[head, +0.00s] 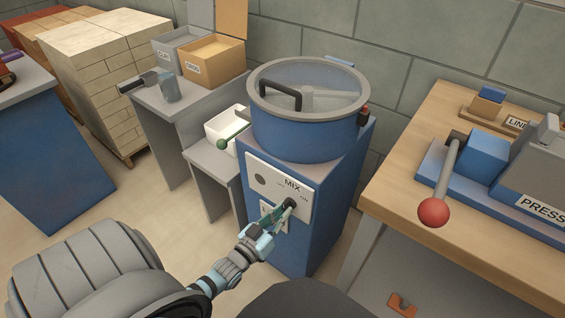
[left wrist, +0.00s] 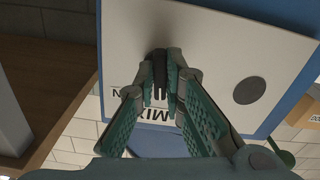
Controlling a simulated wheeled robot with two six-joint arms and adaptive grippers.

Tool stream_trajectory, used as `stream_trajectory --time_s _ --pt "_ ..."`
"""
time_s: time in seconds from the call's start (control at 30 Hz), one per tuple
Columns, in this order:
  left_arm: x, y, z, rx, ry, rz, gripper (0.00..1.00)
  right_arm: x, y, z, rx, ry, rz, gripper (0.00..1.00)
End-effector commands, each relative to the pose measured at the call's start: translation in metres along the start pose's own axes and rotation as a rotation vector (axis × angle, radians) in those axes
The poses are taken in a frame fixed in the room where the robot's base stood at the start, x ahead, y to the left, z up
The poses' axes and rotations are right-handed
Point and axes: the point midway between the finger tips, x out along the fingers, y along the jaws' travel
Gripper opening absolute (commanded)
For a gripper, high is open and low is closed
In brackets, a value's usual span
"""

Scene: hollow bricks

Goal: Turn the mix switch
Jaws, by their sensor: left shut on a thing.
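The mix switch (left wrist: 159,66) is a small dark knob on a white panel (head: 261,173) marked MIX. The panel is on the front of a blue mixer (head: 322,194) with a round drum and clear lid. My left gripper (head: 287,207) reaches the panel from below, and its fingers hide most of the knob in the head view. In the left wrist view my left gripper (left wrist: 162,80) has its fingertips on both sides of the knob, shut on it. The exact angle of the knob is hard to tell. My right gripper is not in view.
A wooden bench (head: 397,207) with a press and red-ball lever (head: 433,213) stands right of the mixer. Left of it are grey stands with a white tray (head: 215,125) and a green-ended handle (head: 222,144). Brick stacks (head: 105,75) stand behind. Floor in front is clear.

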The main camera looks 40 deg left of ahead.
Motion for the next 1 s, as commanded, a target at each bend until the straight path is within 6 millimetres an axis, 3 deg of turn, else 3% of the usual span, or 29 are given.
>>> stream_trajectory --time_s 0.5,1.0 --pt "-0.0008 0.0014 0.0013 -0.369 -0.004 -0.002 0.00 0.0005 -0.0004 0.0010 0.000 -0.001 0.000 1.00" --pt "-0.0009 0.0018 0.0013 -0.447 -0.004 -0.002 0.00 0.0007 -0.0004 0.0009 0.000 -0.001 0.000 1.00"
